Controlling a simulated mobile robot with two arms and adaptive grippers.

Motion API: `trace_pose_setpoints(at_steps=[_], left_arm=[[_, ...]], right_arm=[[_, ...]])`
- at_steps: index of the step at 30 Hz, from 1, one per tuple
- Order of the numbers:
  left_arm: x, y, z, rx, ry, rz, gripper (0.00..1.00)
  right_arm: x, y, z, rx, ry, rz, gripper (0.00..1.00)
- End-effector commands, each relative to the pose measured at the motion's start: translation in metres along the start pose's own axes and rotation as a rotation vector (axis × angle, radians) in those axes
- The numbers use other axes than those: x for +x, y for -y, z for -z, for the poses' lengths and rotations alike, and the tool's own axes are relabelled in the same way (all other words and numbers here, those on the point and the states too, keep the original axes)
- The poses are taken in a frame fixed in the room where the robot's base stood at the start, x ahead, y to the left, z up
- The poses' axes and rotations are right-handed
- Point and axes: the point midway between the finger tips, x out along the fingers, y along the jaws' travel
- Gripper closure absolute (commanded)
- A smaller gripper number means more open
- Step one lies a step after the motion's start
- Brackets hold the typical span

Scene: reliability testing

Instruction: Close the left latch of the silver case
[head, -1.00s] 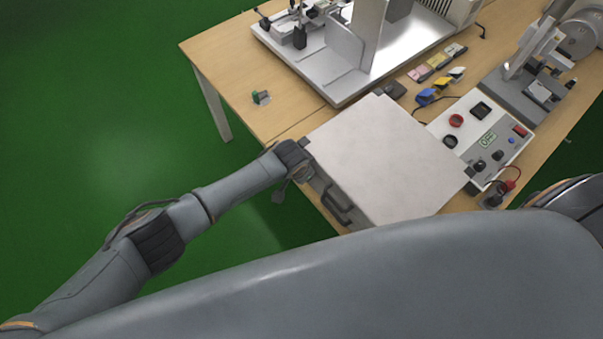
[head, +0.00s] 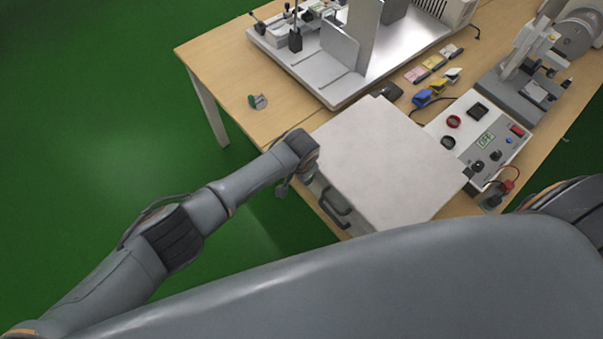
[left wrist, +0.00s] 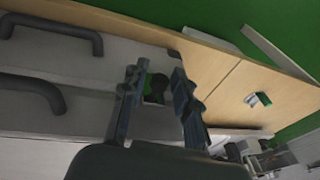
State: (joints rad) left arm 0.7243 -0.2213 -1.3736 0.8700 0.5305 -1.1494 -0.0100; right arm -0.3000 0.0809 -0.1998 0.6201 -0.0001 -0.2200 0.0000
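The silver case (head: 375,165) lies on the wooden table with its flat lid down. A dark handle (head: 335,207) is on its front side. In the left wrist view the case front (left wrist: 85,105) fills the left, with dark curved handle shapes (left wrist: 50,35). My left gripper (head: 284,188) is at the case's front left corner. In the left wrist view its two fingers (left wrist: 158,98) are apart. A small dark piece (left wrist: 157,88) shows between them at the case front; I cannot tell whether it is the left latch or whether the fingers touch it. My right gripper is out of view.
A control box (head: 478,135) with knobs and a red lead stands right of the case. A metal fixture (head: 340,70) stands behind it. A small green part (head: 258,101) lies at the left on clear tabletop. The table's front edge is close to my left gripper.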

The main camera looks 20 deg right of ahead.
Motion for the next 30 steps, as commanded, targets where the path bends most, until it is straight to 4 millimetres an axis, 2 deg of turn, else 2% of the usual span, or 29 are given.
trace_pose_setpoints(at_steps=[9,14,20,30], left_arm=[[0.0,-0.001,0.0,0.0,0.0,-0.002,0.61],[-0.007,-0.001,0.0,0.0,-0.001,-0.003,0.61],[-0.034,-0.001,0.0,0.001,-0.003,-0.002,0.61],[-0.095,0.0,0.001,0.001,-0.004,-0.001,0.61]], right_arm=[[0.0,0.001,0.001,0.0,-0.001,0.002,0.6],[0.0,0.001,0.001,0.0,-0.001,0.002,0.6],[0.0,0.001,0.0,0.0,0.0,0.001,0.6],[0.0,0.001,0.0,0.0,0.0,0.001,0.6]])
